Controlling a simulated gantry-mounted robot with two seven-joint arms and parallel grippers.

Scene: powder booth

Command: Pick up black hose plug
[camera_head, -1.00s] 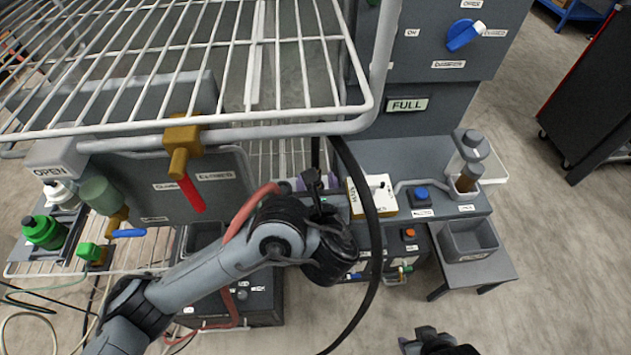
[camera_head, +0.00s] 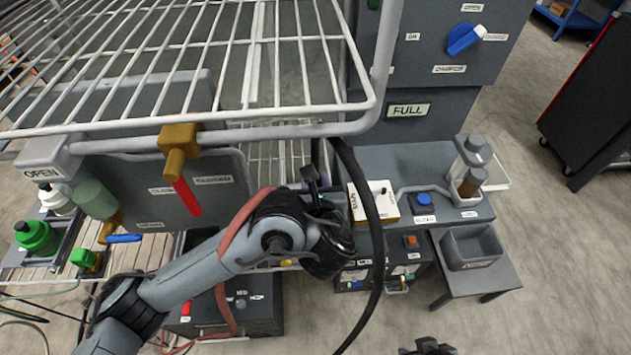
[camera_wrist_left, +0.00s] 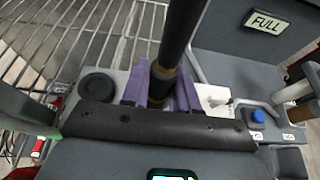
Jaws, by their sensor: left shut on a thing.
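In the left wrist view the black hose plug (camera_wrist_left: 180,30) is a thick dark cylinder with a brown band, running from the top edge down between the purple fingers. My left gripper (camera_wrist_left: 163,86) is shut on it. In the head view my left gripper (camera_head: 312,182) is beside the white wire rack, mostly hidden by my wrist, so the plug is hard to make out there. A black hose (camera_head: 377,225) curves down past the right side of my left wrist. Only the top of my right gripper (camera_head: 428,347) shows at the bottom edge; its jaws cannot be made out.
The wire rack (camera_head: 240,130) with a red-handled valve (camera_head: 180,160) overhangs the left side. A white switch box (camera_head: 388,203), a blue button (camera_head: 424,198) and a bottle (camera_head: 470,182) stand on the grey bench to the right. A grey bin (camera_head: 470,247) sits lower right. Floor is clear at bottom right.

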